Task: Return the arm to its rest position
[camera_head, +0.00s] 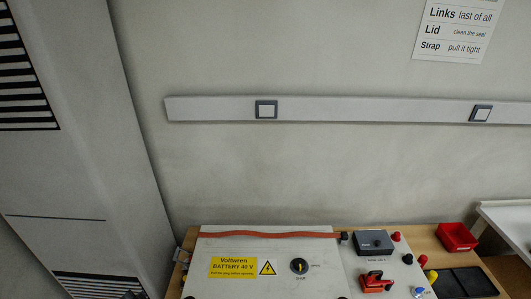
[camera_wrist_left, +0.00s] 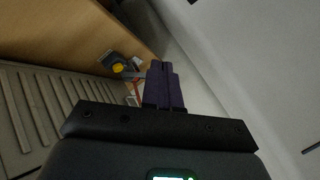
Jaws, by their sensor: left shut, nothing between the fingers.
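My left gripper (camera_wrist_left: 163,68) shows in the left wrist view. Its dark purple fingers are closed together with nothing between them. It hangs apart from the wooden surface (camera_wrist_left: 70,25) at the upper left. Neither arm shows in the head view, and my right gripper is in no view.
In the head view a white box with a yellow battery label (camera_head: 232,267) stands on a wooden bench, with an orange strap (camera_head: 270,235) across it. A grey device (camera_head: 374,243), a red bin (camera_head: 457,237) and a black tray (camera_head: 464,282) sit to the right.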

